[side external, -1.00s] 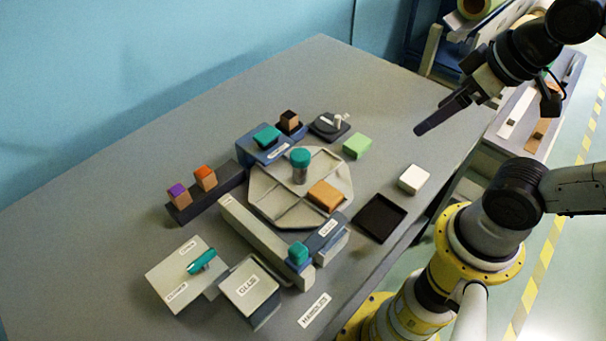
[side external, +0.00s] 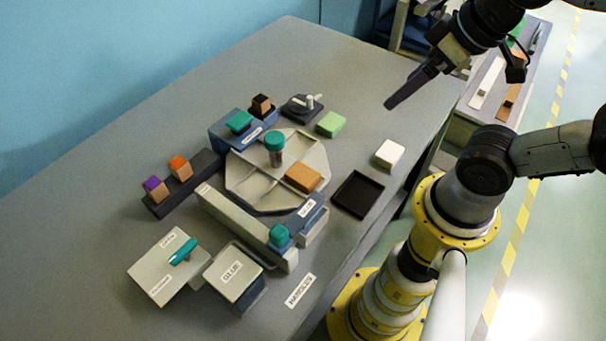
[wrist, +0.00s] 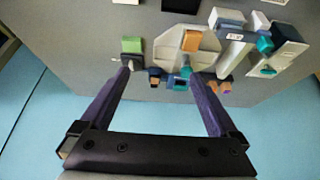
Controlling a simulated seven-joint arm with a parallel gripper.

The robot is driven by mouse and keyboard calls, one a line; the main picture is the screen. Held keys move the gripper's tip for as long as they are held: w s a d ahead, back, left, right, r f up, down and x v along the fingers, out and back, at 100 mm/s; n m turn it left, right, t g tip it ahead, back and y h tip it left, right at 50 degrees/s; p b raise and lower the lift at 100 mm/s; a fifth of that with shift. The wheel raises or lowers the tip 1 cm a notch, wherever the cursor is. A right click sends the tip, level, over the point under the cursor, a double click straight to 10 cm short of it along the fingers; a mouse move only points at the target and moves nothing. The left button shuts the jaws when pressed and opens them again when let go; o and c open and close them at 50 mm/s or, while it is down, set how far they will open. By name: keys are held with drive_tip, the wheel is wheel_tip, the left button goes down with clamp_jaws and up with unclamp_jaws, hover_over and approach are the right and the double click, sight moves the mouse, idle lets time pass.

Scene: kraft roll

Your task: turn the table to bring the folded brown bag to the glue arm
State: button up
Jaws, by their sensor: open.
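The brown block (side external: 303,177), apparently the folded bag, lies on the right part of the pale, divided round table (side external: 245,185). It also shows in the wrist view (wrist: 192,40). A teal-capped post (side external: 275,145) stands at the table's middle. A long grey beam (side external: 240,222) and a blue block with a small label (side external: 307,208) stand at the table's near side; I cannot tell which is the glue arm. A box labelled GLUE (side external: 232,270) is in front. My gripper (side external: 388,105) is open and empty, above the right side of the bench; its spread fingers show in the wrist view (wrist: 163,72).
A white block (side external: 389,153) and black tray (side external: 357,195) are right. A box with a teal lever (side external: 165,268) is front left.

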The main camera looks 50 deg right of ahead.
drive_tip(key=shift+c, duration=0.9)
drive_tip(key=w+r+n, duration=0.4)
drive_tip(key=w+r, duration=0.1)
drive_tip(key=n+g, duration=0.5)
drive_tip(key=g, duration=0.1)
hover_over(274, 137)
wheel_tip(274, 137, down, 8)
wheel_tip(274, 137, down, 13)
drive_tip(key=shift+f, duration=0.15)
